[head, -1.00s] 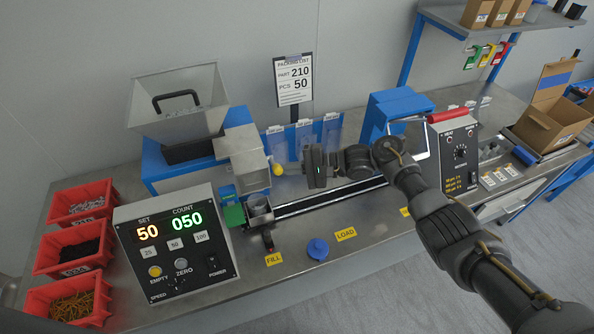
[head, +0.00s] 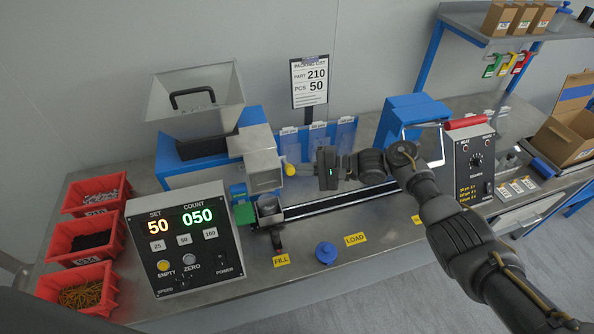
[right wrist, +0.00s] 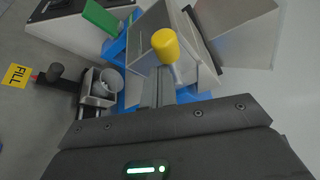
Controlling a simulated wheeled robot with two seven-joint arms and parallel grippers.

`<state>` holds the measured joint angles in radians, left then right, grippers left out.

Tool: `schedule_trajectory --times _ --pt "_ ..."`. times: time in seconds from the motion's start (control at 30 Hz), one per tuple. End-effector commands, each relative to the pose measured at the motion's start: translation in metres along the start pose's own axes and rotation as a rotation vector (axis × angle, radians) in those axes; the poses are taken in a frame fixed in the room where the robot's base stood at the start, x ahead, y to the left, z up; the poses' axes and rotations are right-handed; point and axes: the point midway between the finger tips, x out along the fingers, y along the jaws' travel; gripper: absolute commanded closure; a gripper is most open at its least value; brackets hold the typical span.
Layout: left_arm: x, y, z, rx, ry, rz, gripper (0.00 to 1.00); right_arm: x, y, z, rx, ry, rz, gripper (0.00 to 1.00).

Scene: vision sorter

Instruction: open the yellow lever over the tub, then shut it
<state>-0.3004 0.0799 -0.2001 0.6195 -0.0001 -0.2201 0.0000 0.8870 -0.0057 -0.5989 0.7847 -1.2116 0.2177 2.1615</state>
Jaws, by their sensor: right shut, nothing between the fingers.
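The yellow lever (head: 290,169) is a round yellow knob on the chute, above and slightly right of the tub. It also shows in the right wrist view (right wrist: 165,44), on a short pale stem. The small grey tub (head: 268,207) stands below the chute mouth; its round opening shows in the right wrist view (right wrist: 109,82). My right gripper (right wrist: 160,86) is shut and empty, its fingers pointing toward the knob from the right. The fingertips are close to the knob; whether they touch is unclear. My left gripper is not in view.
The counter box (head: 186,240) reads SET 50 and COUNT 050. A grey hopper (head: 192,108) stands behind the chute. Red bins (head: 78,290) line the left. A blue knob (head: 326,253) is on the bench front.

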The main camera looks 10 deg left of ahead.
Motion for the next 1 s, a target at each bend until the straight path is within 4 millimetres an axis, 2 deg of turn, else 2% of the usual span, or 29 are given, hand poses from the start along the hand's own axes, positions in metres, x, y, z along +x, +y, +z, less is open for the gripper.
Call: schedule_trajectory --times 0.03,0.13,0.2,0.3,0.5,0.7,1.0 --pt "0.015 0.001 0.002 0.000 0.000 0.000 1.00 0.000 0.016 -0.009 0.004 0.005 0.001 1.00" --pt "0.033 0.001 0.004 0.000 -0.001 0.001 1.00 -0.002 0.037 -0.023 0.012 0.015 0.001 1.00" --pt "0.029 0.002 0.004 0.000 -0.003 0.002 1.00 -0.021 0.023 -0.023 0.007 0.018 -0.001 1.00" --pt "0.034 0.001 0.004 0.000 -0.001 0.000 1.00 -0.043 0.017 -0.026 0.008 0.019 0.002 1.00" --pt "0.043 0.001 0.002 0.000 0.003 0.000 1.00 -0.076 0.004 -0.030 0.010 0.016 0.004 1.00" --pt "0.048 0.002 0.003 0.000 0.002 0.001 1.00 -0.093 -0.003 -0.032 0.011 0.014 0.005 1.00" --pt "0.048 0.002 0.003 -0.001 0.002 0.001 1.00 -0.097 -0.005 -0.031 0.013 0.014 0.005 1.00"
